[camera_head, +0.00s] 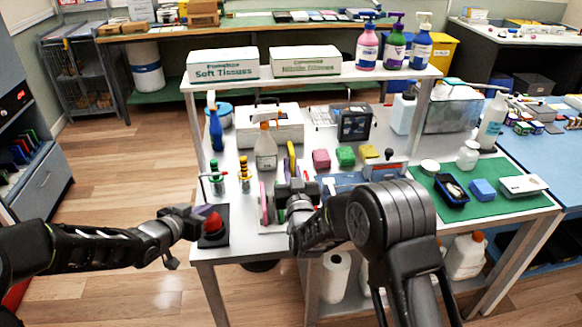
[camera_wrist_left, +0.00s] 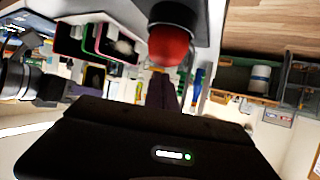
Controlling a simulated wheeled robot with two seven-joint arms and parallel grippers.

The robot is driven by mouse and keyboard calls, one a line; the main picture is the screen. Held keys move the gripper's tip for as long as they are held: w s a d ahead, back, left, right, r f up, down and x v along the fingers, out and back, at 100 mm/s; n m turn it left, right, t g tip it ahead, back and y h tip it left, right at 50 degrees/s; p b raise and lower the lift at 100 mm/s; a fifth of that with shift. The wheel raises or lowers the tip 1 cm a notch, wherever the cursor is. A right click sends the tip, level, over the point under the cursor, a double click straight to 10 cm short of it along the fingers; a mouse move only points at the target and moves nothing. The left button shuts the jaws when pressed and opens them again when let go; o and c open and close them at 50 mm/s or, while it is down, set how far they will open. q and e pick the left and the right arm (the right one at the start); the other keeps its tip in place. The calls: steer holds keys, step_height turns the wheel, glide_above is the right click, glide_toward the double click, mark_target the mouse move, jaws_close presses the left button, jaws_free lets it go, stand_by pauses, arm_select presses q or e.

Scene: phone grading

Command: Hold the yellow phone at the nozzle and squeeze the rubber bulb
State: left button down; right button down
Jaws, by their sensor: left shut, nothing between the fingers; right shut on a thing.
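The red rubber bulb (camera_head: 213,222) sits on a black base at the table's front left corner. It also shows in the left wrist view (camera_wrist_left: 169,46), just beyond my fingers. My left gripper (camera_head: 200,217) is shut and empty, close beside the bulb; I cannot tell if it touches. My right gripper (camera_head: 296,190) is shut at the table's front middle. The yellow phone (camera_head: 291,160) stands upright on edge at its fingers, partly hidden, and appears to be held. A pink phone (camera_head: 264,203) and a green phone (camera_head: 279,200) stand to its left.
A clear spray bottle (camera_head: 265,150) is behind the phones.

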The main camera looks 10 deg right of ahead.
arm_select(q)
steer(key=shift+f, duration=0.1)
stand_by(0.3)
steer(key=shift+f, duration=1.05)
steer(key=shift+r, duration=1.15)
steer(key=shift+r, duration=0.15)
steer(key=shift+r, duration=2.85)
steer(key=shift+r, duration=0.1)
